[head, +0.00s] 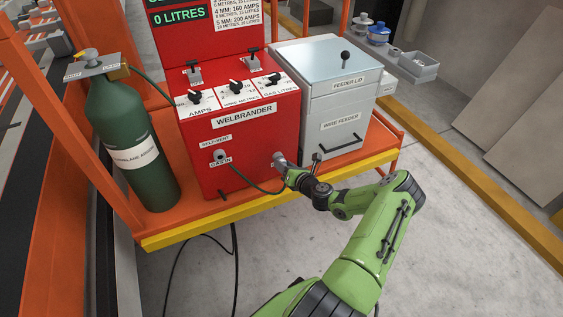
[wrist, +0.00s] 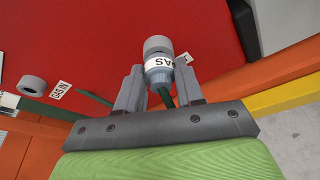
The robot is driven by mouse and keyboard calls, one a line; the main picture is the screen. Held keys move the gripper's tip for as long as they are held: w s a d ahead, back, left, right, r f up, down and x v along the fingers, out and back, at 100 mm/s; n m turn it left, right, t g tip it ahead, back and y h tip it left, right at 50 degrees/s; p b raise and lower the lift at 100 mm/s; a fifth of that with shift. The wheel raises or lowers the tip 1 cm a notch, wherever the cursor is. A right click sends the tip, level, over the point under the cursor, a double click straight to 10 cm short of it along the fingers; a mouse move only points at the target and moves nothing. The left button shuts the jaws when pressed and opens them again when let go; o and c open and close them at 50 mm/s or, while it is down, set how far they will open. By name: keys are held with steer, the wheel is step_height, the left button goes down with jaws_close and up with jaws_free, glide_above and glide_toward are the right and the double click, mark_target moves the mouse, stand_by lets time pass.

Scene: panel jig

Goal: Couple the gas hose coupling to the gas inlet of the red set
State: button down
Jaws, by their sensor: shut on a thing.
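The red set (head: 240,125), marked WELBRANDER, stands on the orange trolley. Its gas inlet (head: 219,155) is a grey round fitting low on the front, above a GAS IN label. My gripper (head: 283,164) is in front of the set's right edge, to the right of the inlet. It is shut on the gas hose coupling (head: 278,158). In the wrist view the coupling (wrist: 158,62) is a grey cylinder with a GAS tag, between the fingers (wrist: 160,90), its round end pointing away from me. The inlet (wrist: 33,85) shows at left, apart from the coupling.
The green gas cylinder (head: 125,150) stands left of the set. The green hose (head: 250,184) sags below the coupling. The grey wire feeder (head: 335,115) stands right of the set. The trolley's yellow front edge (head: 190,232) runs below. Grey floor is open at right.

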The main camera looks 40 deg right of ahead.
steer(key=shift+s, duration=0.3)
steer(key=shift+s+a+p, duration=0.25)
steer(key=shift+s, duration=0.35)
steer(key=shift+s+a+p, duration=0.2)
steer(key=shift+s+p, duration=0.05)
steer(key=shift+s, duration=0.35)
steer(key=s+a+b, duration=0.2)
steer(key=s+b, duration=0.3)
steer(key=b, duration=0.1)
steer(key=w+a+r, duration=0.3)
steer(key=a+r, duration=0.1)
steer(key=a, duration=0.5)
steer(key=w+a+r, duration=0.3)
steer(key=a+r, duration=0.2)
steer(key=a, duration=0.4)
steer(key=shift+a+r+p, duration=0.25)
steer(key=shift+a+p, duration=0.05)
steer(key=shift+p, duration=0.1)
